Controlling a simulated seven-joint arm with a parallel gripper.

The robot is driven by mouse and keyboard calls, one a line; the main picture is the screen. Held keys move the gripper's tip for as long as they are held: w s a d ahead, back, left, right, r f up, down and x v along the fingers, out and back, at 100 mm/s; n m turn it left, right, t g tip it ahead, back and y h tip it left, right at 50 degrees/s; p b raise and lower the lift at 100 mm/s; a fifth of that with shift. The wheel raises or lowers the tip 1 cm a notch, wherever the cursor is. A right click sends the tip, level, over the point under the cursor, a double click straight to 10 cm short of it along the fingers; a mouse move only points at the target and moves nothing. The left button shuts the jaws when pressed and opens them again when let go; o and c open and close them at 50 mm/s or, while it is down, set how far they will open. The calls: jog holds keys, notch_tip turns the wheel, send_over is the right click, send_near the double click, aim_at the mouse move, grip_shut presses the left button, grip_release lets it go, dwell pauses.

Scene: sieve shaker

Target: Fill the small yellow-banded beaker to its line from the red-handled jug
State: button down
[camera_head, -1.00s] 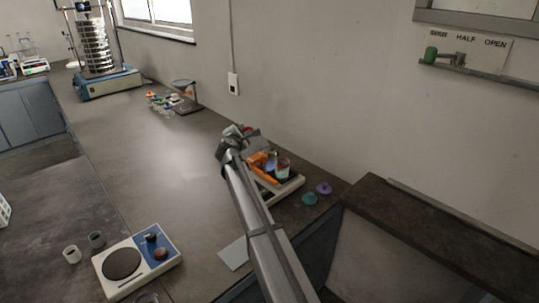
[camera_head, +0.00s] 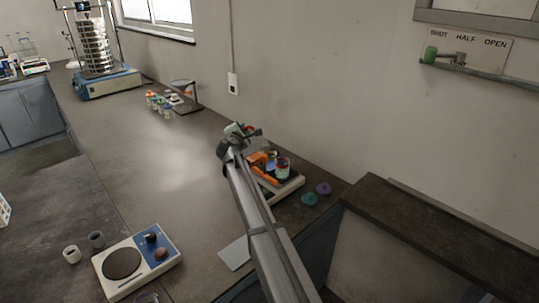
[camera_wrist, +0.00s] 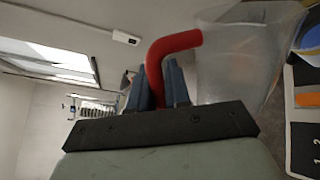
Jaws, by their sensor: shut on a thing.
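My gripper (camera_wrist: 158,92) is shut on the red handle (camera_wrist: 170,48) of a clear jug. The jug's translucent body (camera_wrist: 240,60) fills the upper right of the wrist view, beside the fingers; I cannot tell how much it holds. In the head view my gripper (camera_head: 240,138) is above the back of the tray (camera_head: 290,187), and the jug is mostly hidden behind it. A small clear beaker (camera_head: 283,166) with reddish colour stands at the tray's right side. No yellow band can be made out on any vessel.
Orange items (camera_head: 262,160) lie in the tray. Teal (camera_head: 309,199) and purple (camera_head: 323,188) discs lie right of it. A hotplate (camera_head: 135,262) and two cups (camera_head: 72,254) are at front left. The sieve shaker (camera_head: 97,50) stands far left. Mid-bench is clear.

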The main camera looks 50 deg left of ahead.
jog(key=shift+w+d+r+m, duration=0.15)
jog(key=shift+d+r+m, duration=0.05)
jog(key=shift+r+m, duration=0.15)
dwell(3.2)
jog(key=shift+s+a+f+n, duration=0.55)
jog(key=shift+a+f+n, duration=0.15)
jog(key=shift+n, duration=0.45)
jog(key=shift+f+n+t, duration=0.3)
jog(key=shift+n, duration=0.2)
jog(key=s+a+f+n+t, duration=0.2)
jog(key=s+a+f+n, duration=0.2)
jog(key=f+n, duration=0.3)
jog(key=shift+s+a+f+n, duration=0.2)
jog(key=shift+s+f+n, duration=0.15)
jog(key=shift+n, duration=0.05)
